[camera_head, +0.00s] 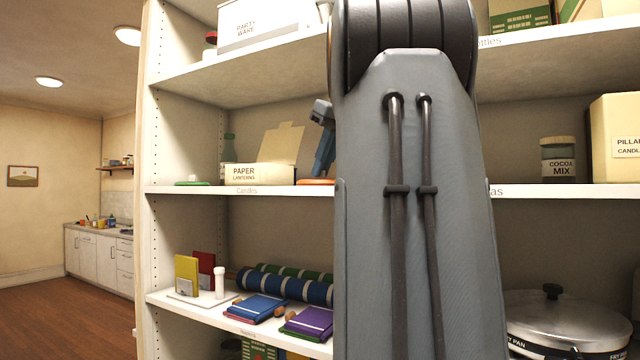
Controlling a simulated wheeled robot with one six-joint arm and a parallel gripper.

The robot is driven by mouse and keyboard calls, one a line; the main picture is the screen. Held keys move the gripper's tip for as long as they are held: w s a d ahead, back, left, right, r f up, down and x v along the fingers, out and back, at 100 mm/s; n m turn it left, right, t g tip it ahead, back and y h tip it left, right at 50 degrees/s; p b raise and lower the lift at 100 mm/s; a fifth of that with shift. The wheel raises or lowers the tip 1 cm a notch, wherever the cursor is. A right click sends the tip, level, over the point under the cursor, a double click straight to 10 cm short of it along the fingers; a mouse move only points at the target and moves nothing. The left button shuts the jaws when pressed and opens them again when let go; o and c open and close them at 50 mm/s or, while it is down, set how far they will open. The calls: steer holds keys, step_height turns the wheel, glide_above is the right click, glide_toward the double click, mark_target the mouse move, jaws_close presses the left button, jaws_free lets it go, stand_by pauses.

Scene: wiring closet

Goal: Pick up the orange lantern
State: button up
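A flat orange disc (316,182), which looks like the orange lantern folded flat, lies on the middle shelf. Its right part is hidden behind my arm. My gripper (319,169) points down just above the orange disc, partly hidden by my arm. I cannot tell whether it touches the disc or whether its fingers are open or shut. An open box labelled "Paper Lanterns" (244,174) stands to the left of the disc.
A flat green disc (193,183) lies at the shelf's left end, with a green bottle (229,148) behind. The shelf above (240,74) and the left upright (147,250) bound the space. A cocoa mix jar (558,160) stands right.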

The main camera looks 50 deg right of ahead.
jaws_close()
steer(key=shift+r, duration=0.1)
steer(key=shift+r, duration=0.35)
steer(key=shift+a+r+b, duration=0.1)
steer(key=shift+r+b, duration=0.2)
steer(key=shift+b, duration=0.05)
steer(key=s+a+b, duration=0.2)
steer(key=a+b, duration=0.1)
steer(key=a, duration=0.5)
steer(key=s+a+b, duration=0.3)
steer(key=a, duration=0.6)
steer(key=shift+b, duration=0.35)
